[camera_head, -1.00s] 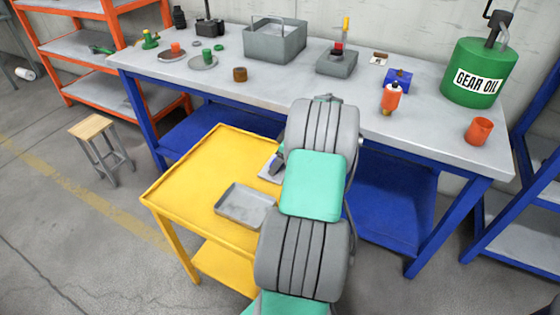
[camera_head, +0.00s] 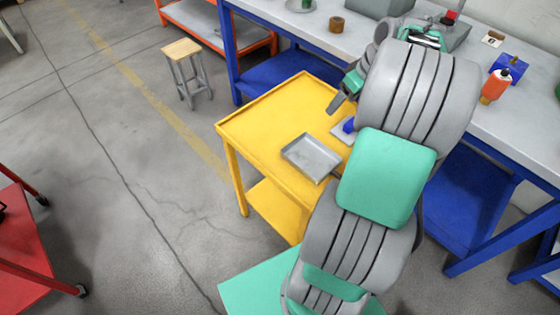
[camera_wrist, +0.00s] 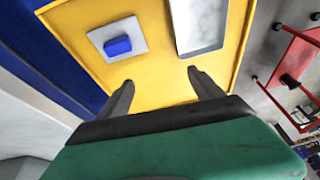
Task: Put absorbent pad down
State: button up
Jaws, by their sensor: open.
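A small blue block (camera_wrist: 118,45) lies on a flat light-grey square (camera_wrist: 105,33) on the yellow cart top. The blue block (camera_head: 349,125) and the grey square (camera_head: 338,131) also show in the head view, partly hidden by my arm. I cannot tell for sure which of the two is the absorbent pad; the blue block looks like a small pad. My gripper (camera_wrist: 160,78) is open, with nothing between its fingers. It is above the cart and apart from the block. In the head view my gripper (camera_head: 343,97) shows only in part.
A shallow grey metal tray (camera_head: 311,158) lies beside the square on the yellow cart (camera_head: 262,112). The blue-legged workbench (camera_head: 300,30) stands behind, with an orange bottle (camera_head: 496,86) on it. A stool (camera_head: 187,65) and a red cart (camera_head: 22,245) stand at left, with free floor between.

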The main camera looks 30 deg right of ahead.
jog(key=s+a+m+g, duration=0.1)
jog(key=s+a, duration=0.1)
jog(key=a, duration=2)
jog(key=s+a+f+m+h, duration=0.1)
jog(key=s+a+f, duration=0.2)
jog(key=s+a, duration=0.6)
jog(key=shift+s+a+g, duration=0.15)
jog(key=shift+s+g, duration=0.25)
jog(key=shift+s, duration=0.05)
